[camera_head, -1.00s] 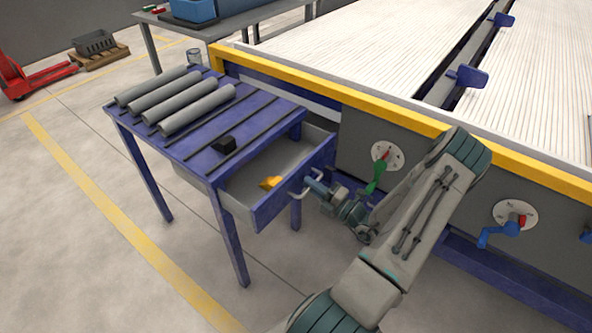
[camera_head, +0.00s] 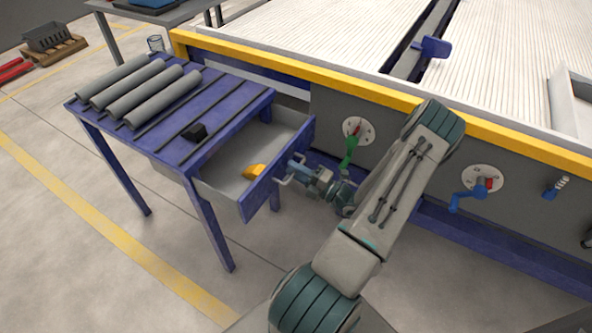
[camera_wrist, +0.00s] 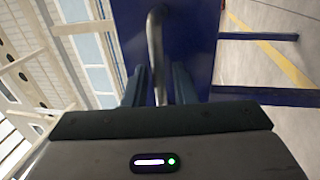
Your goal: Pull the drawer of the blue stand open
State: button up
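The blue stand (camera_head: 150,137) has its drawer pulled well out on the side facing my arm. The drawer's blue front (camera_head: 257,193) carries a pale bar handle (camera_head: 281,182). A yellow-orange piece (camera_head: 254,171) lies in the grey drawer. My gripper (camera_head: 291,170) is at the handle, just outside the drawer front. In the wrist view, the handle (camera_wrist: 156,50) runs between the two fingers of my gripper (camera_wrist: 159,85). The fingers stand apart, with gaps beside the handle, so my gripper looks open around it.
A large yellow-edged table (camera_head: 400,100) with green (camera_head: 349,152) and blue (camera_head: 472,195) handles stands beside my arm. The floor in front of the drawer is clear.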

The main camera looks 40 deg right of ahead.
jog(key=v, duration=1.3)
jog(key=shift+s, duration=0.35)
jog(key=shift+d+f, duration=0.1)
